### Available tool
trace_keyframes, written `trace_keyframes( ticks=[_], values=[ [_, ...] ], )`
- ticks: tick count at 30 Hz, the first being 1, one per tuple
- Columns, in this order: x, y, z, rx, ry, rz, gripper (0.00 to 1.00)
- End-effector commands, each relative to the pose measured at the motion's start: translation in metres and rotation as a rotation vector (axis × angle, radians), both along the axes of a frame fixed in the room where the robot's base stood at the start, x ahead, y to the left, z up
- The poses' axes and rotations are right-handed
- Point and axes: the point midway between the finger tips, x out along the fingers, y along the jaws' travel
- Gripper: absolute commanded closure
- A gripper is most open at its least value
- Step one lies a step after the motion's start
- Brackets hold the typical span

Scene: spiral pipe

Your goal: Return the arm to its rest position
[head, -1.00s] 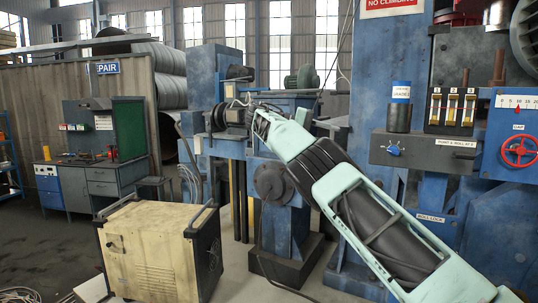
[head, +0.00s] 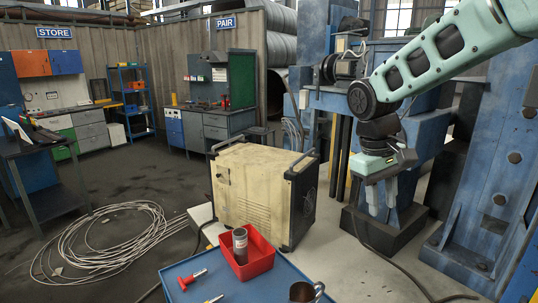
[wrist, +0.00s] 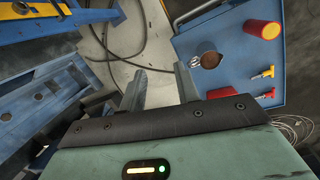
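My arm is pale green. It comes in from the upper right of the head view, bends at an elbow and hangs down. My gripper (head: 381,200) points downward in front of the blue machine, to the right of the cream cabinet. In the wrist view my gripper (wrist: 160,76) has its two grey fingers apart. Nothing shows between them but the pale floor and a cable beyond. No held object is visible.
A blue cart top (head: 240,287) is at the bottom with a red bin (head: 262,262), a dark can (head: 240,246), red-handled tools and a metal mug (head: 303,291). The cream cabinet (head: 235,192) stands left of my gripper. Blue machine frames (head: 497,165) are close on the right. Coiled cable (head: 95,240) lies on the floor.

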Motion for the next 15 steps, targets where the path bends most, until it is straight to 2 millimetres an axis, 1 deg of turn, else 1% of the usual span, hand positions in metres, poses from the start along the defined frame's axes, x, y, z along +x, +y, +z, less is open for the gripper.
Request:
trace_keyframes(
  ticks=[1,2,3,5,6,8,9,12,15],
  values=[
    [-0.030,0.023,-0.018,0.050,0.001,0.047,0.68],
    [-0.047,0.035,-0.026,0.078,0.001,0.072,0.68],
    [-0.070,0.050,-0.036,0.112,0.000,0.104,0.68],
    [-0.107,0.068,-0.051,0.158,-0.001,0.149,0.68],
    [-0.131,0.078,-0.061,0.184,-0.001,0.178,0.68],
    [-0.166,0.087,-0.076,0.213,-0.006,0.216,0.68],
    [-0.188,0.091,-0.086,0.228,-0.007,0.236,0.68],
    [-0.230,0.093,-0.106,0.251,-0.016,0.276,0.68],
    [-0.256,0.090,-0.119,0.260,-0.024,0.298,0.68]
  ],
)
